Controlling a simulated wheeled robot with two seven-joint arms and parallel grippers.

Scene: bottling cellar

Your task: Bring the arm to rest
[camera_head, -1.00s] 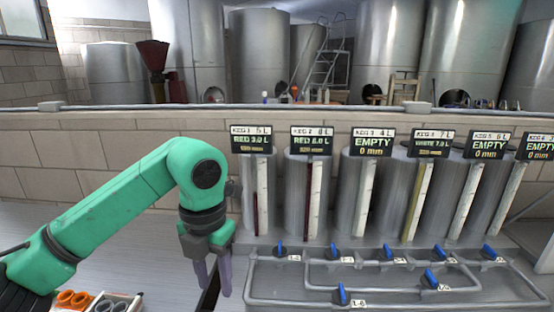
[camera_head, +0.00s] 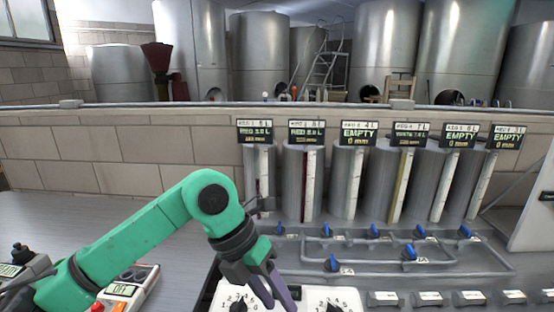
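My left arm, green with dark joints, comes in from the left and bends down at the wrist. My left gripper (camera_head: 268,290) points down over a white panel with dials, its fingers apart and nothing visible between them. The fingertips are close to the bottom edge of the view, and I cannot tell whether they touch the panel. My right arm and gripper do not show.
Several steel kegs (camera_head: 292,190) with level gauges and signs stand at the wall. Pipes with blue valves (camera_head: 332,263) run before them. The white dial panel (camera_head: 262,303) is below my gripper. A small box (camera_head: 127,292) reading OFF lies at left. The grey counter (camera_head: 60,215) at left is mostly clear.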

